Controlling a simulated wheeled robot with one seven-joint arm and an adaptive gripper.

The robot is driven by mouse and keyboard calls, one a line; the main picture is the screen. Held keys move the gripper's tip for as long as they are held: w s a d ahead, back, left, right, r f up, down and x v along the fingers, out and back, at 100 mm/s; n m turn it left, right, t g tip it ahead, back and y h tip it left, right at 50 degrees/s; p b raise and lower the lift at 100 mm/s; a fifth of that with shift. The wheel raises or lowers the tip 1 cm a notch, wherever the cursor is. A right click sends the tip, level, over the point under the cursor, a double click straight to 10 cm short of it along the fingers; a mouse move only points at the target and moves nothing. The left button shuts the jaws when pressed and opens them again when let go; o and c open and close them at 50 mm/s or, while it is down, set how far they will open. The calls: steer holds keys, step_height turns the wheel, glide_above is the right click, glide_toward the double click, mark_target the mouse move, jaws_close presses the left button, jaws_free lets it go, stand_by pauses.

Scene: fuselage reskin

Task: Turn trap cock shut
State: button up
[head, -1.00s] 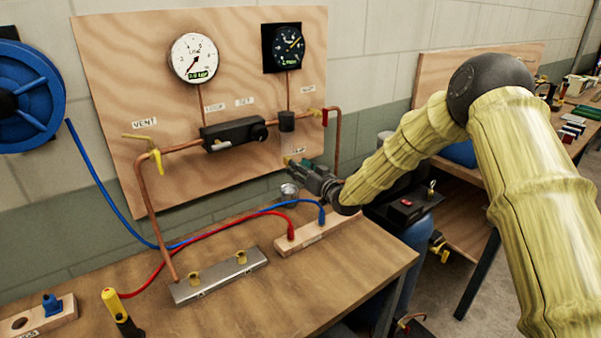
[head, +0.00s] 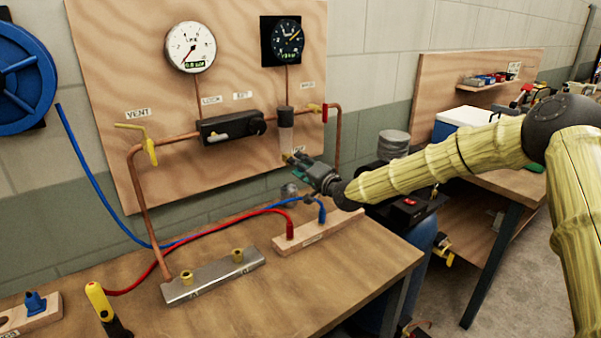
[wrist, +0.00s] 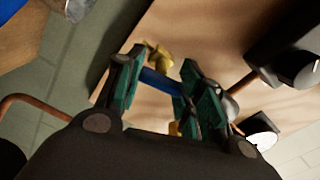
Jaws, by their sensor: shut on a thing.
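The trap (head: 286,135), with a pale bowl, hangs from the copper line on the plywood panel. A small brass-yellow trap cock (head: 288,157) sits at its lower end. My gripper (head: 298,162) reaches it from the right and is shut on it. In the wrist view, my gripper's teal fingers (wrist: 160,88) stand on both sides of a blue bar (wrist: 160,82), which seems to be the cock's handle. Brass parts (wrist: 158,55) show just beyond the bar. The fingers hide part of the cock, and its exact angle is hard to tell.
A dark regulator block (head: 232,128) and the yellow vent lever (head: 151,150) are on the panel to the left. A wooden block (head: 318,232) with red and blue hose ends lies below.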

steer(key=m+b, duration=0.2)
steer(key=m, duration=0.1)
steer(key=shift+s+a+f, duration=0.1)
steer(key=shift+a+f, duration=0.05)
steer(key=shift+f, duration=0.2)
steer(key=shift+r+m+b, duration=0.1)
steer(key=shift+m+b, duration=0.5)
steer(key=shift+m, duration=0.1)
steer(key=shift+r, duration=0.1)
steer(key=shift+c, duration=0.3)
steer(key=o, duration=1)
steer(key=shift+c, duration=0.2)
